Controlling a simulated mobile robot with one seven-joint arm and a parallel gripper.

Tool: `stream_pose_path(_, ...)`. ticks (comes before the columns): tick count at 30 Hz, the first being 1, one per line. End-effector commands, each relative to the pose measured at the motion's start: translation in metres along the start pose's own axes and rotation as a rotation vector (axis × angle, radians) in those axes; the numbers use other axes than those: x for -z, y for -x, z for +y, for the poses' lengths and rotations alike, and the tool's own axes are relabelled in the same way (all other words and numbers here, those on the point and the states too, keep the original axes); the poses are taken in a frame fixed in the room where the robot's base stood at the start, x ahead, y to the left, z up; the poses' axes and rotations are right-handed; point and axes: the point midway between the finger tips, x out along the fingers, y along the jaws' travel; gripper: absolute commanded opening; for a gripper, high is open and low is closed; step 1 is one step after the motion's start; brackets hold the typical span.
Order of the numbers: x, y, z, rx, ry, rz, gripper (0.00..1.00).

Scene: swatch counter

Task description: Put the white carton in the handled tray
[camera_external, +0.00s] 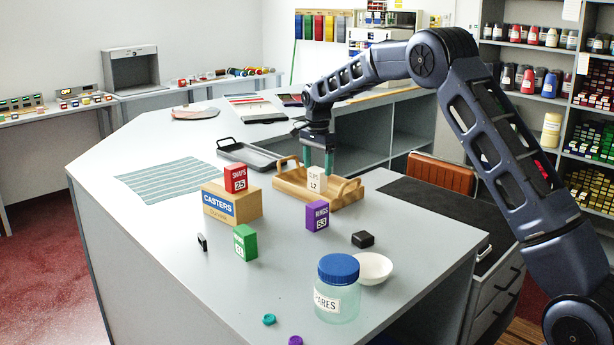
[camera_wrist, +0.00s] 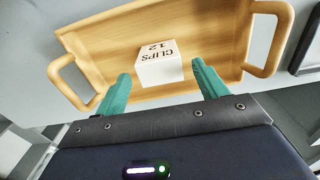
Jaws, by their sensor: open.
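The white carton (camera_external: 316,182), marked CLIPS 12, appears upright inside the wooden handled tray (camera_external: 347,192). In the wrist view the carton (camera_wrist: 158,68) is over the floor of the tray (camera_wrist: 100,40), apart from its walls. My gripper (camera_external: 318,168) is above the tray with its green fingers pointing down at the carton's top. In the wrist view the fingers of my gripper (camera_wrist: 160,74) are spread, one on each side of the carton, with gaps visible. The carton's lower edge is partly hidden by the tray's near side in the external view.
A red carton (camera_external: 236,179) stands on the CASTERS box (camera_external: 232,205). A purple carton (camera_external: 317,215), green carton (camera_external: 245,242), black block (camera_external: 363,239), white bowl (camera_external: 374,268) and blue-lidded jar (camera_external: 337,290) are nearby. A dark tray (camera_external: 245,153) lies behind left.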

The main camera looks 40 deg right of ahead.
Motion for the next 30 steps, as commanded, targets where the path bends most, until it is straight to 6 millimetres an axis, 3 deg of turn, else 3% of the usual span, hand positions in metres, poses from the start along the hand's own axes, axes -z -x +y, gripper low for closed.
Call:
stream_pose_path(7, 0.000, 0.045, 0.000, 0.002, -0.001, -0.001, 0.72)
stream_pose_path(17, -0.002, 0.072, 0.004, 0.005, 0.012, -0.001, 0.72)
stream_pose_path(23, -0.021, 0.115, 0.036, 0.036, 0.114, -0.001, 0.72)
stream_pose_path(30, -0.052, 0.173, 0.100, 0.085, 0.296, 0.007, 0.72)
